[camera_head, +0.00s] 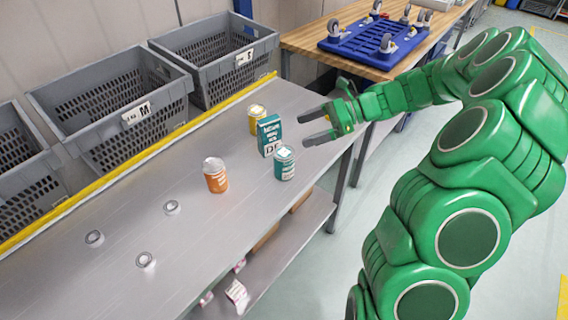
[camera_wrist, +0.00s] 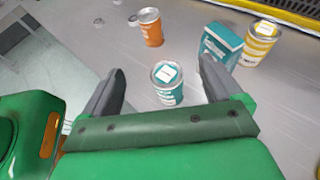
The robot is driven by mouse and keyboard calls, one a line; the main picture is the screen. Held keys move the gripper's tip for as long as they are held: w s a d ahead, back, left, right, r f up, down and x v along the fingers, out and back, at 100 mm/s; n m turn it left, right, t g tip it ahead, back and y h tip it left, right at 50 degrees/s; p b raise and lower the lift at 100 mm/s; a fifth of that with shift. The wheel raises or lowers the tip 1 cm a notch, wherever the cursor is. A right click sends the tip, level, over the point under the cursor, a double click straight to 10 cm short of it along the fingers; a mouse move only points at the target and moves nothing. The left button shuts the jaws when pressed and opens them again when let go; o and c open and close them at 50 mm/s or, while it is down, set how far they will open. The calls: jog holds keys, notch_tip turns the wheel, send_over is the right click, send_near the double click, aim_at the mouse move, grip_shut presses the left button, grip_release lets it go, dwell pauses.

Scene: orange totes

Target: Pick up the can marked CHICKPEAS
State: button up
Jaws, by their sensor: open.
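No label can be read clearly as CHICKPEAS. A teal can (camera_head: 285,165) with a white patch on its lid stands upright near the bench's front edge. In the wrist view this teal can (camera_wrist: 168,92) appears between my fingers, with no visible contact. An orange can (camera_head: 215,178) stands to its left; it also shows in the wrist view (camera_wrist: 151,30). A yellow can (camera_head: 256,121) stands behind a teal box (camera_head: 270,137); in the wrist view it is at the upper right (camera_wrist: 257,45). My gripper (camera_head: 308,127) is open and empty, right of the box; its fingers also show in the wrist view (camera_wrist: 160,66).
Grey crates (camera_head: 115,120) line the bench's back, behind a yellow strip (camera_head: 130,172). Three small round pieces, one at the middle left (camera_head: 171,207), lie on the grey bench (camera_head: 215,255). A blue wheeled dolly (camera_head: 372,45) sits on a wooden table behind.

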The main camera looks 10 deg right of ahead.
send_near(284, 161)
jog(key=w+a+f, duration=0.2)
jog(key=f, duration=0.1)
jog(key=shift+w+f, duration=0.2)
jog(key=shift+w, duration=0.2)
jog(key=shift+f+x, duration=0.2)
jog(key=shift+x, duration=1.8)
jog(key=shift+f+x, duration=0.15)
jog(key=shift+x, duration=1.8)
jog(key=shift+w+d, duration=0.1)
jog(key=shift+d, duration=0.1)
jog(key=c, duration=1.3)
jog(key=shift+r, duration=0.1)
